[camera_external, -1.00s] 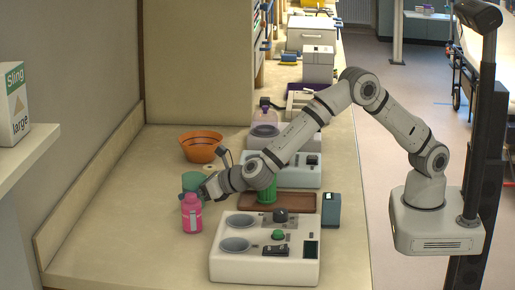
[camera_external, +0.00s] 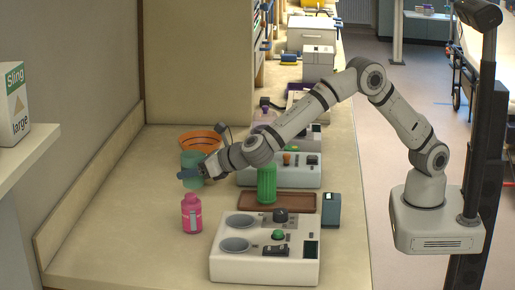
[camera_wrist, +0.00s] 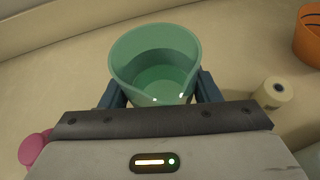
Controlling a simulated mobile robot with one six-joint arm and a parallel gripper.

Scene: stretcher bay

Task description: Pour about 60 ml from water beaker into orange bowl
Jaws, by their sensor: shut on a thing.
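The water beaker is a green, slightly see-through cup with a spout (camera_external: 192,162). It also shows in the wrist view (camera_wrist: 185,42), where clear liquid lies in its bottom. My gripper (camera_external: 192,174) is shut on the beaker, with one finger on each side of it (camera_wrist: 160,92). The beaker looks about upright. The orange bowl (camera_external: 201,138) stands behind the beaker on the bench, partly hidden by it. Its edge shows at the top right of the wrist view (camera_wrist: 310,40).
A pink bottle (camera_external: 191,214) stands in front of my gripper. A small cream cylinder (camera_wrist: 273,92) stands between beaker and bowl in the wrist view. A green ribbed container (camera_external: 266,184), a brown tray (camera_external: 305,203) and white devices (camera_external: 264,262) are to the right. The bench's left side is clear.

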